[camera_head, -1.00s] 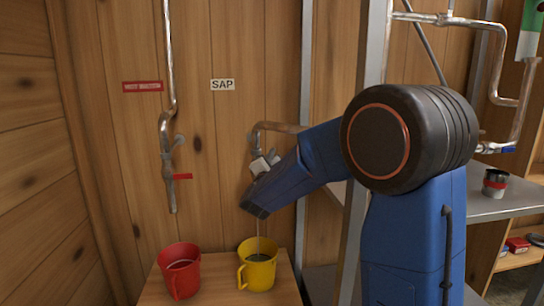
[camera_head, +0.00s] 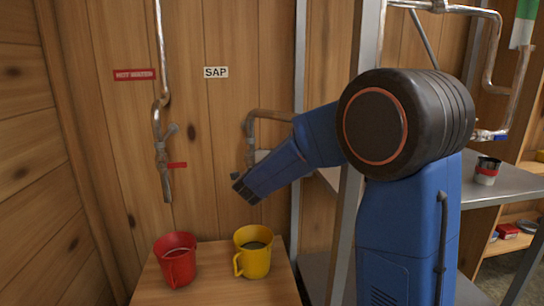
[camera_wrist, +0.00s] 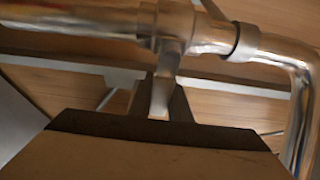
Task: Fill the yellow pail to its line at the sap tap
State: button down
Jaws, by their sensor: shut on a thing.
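The yellow pail (camera_head: 253,263) stands upright on a small wooden table below the sap tap (camera_head: 250,138), with dark liquid inside. I cannot make out its fill line. No stream shows above it. In the wrist view, my gripper (camera_wrist: 162,106) is shut on the tap's metal lever (camera_wrist: 167,68), just under the tap's pipe (camera_wrist: 75,20). In the head view my arm's blue end link covers the lever and most of the gripper.
A red pail (camera_head: 176,266) with liquid stands left of the yellow one, under another pipe (camera_head: 163,150) with a red sign (camera_head: 134,75). A SAP sign (camera_head: 216,72) is on the wall. A metal post (camera_head: 352,215) and shelf (camera_head: 500,184) stand on the right.

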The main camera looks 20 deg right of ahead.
jog(key=shift+f, duration=0.2)
jog(key=c, duration=1.9)
grip_release()
jog(key=shift+s+r, duration=0.1)
jog(key=v, duration=1.7)
jog(key=shift+s+a, duration=0.1)
jog(key=shift+r, duration=0.1)
